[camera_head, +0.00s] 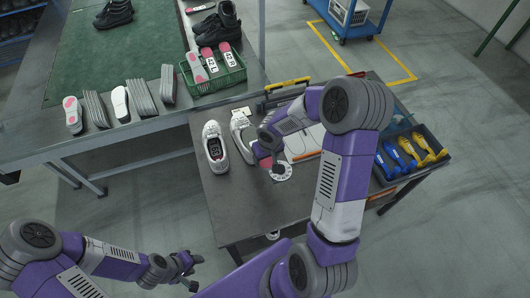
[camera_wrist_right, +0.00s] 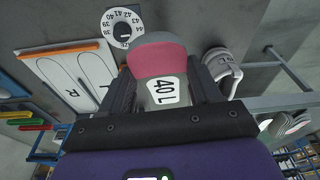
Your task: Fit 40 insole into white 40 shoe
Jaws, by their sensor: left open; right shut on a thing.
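My right gripper (camera_head: 268,158) is shut on an insole with a pink end and a white label reading "40 L" (camera_wrist_right: 164,92). The insole is held between both fingers in the right wrist view and partly hidden by my arm in the head view. A white shoe (camera_head: 215,148) stands on the dark work table. A second whitish shoe (camera_head: 241,128) is just right of it, partly hidden by my gripper; a white shoe also shows in the right wrist view (camera_wrist_right: 226,68). I cannot read the shoe sizes. My left gripper (camera_head: 190,270) is open and empty, off the table's front-left side.
A round size dial (camera_wrist_right: 122,22) and a board with L and R outlines (camera_wrist_right: 78,82) lie on the table. A green crate (camera_head: 220,82) of insoles and several loose insoles line the back bench.

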